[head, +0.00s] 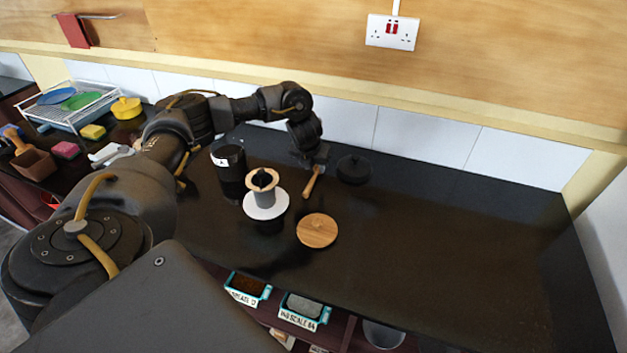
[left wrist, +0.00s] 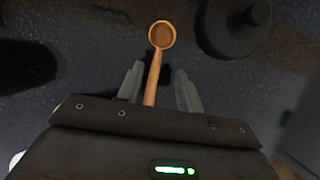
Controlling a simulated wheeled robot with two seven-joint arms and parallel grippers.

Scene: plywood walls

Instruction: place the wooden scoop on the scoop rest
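The wooden scoop (head: 312,183) is on the dark counter below my left gripper (head: 320,160), its handle end towards the gripper. In the left wrist view the scoop's round bowl (left wrist: 162,35) points away from me. Its handle runs back between the two fingers of my left gripper (left wrist: 159,88). The fingers are apart, with a clear gap on the right of the handle. I cannot tell for sure which thing is the scoop rest. My right gripper is not in view.
A black round knobbed object (head: 354,169) stands close right of the scoop. A dish rack (head: 72,107) is far left. The counter's right side is clear.

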